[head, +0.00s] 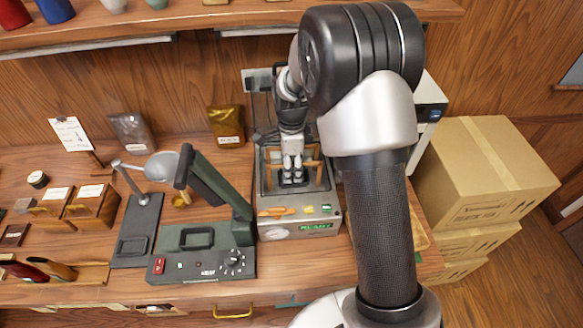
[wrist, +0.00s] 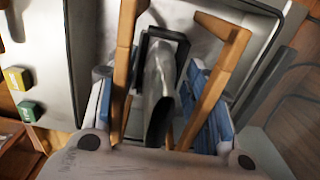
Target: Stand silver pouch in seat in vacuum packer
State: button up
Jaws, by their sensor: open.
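The vacuum packer (head: 290,228) stands on the counter with its chamber open. My gripper (head: 292,180) is down inside the chamber. In the wrist view its blue-padded fingers (wrist: 158,112) are open, with a gap on each side of a silver pouch (wrist: 160,85). The pouch looks upright and reaches into the dark rectangular seat (wrist: 182,52); how deep it sits cannot be told. Wooden uprights (wrist: 125,60) flank it on both sides. In the head view my gripper hides this pouch. Another silver pouch (head: 131,131) stands at the back left of the counter.
A green sealing machine (head: 205,240) with a raised arm is close on the packer's left. A white box-shaped device (head: 430,105) is to the right, with cardboard boxes (head: 480,170) beyond. My arm covers the counter's right part.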

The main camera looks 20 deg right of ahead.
notch_tip(320, 180, up, 11)
jog(key=shift+s+r, duration=0.1)
jog(key=s+a+r+n+t, duration=0.1)
jog(key=s+r+n+t, duration=0.1)
jog(key=s+r+n, duration=0.85)
jog(key=s+n+t, duration=0.2)
jog(key=s+n, duration=0.7)
jog(key=s, duration=0.8)
jog(key=shift+s+a+n+t, duration=0.3)
jog(key=shift+s+a+n, duration=0.05)
jog(key=shift+a, duration=0.05)
jog(key=shift+c, duration=0.4)
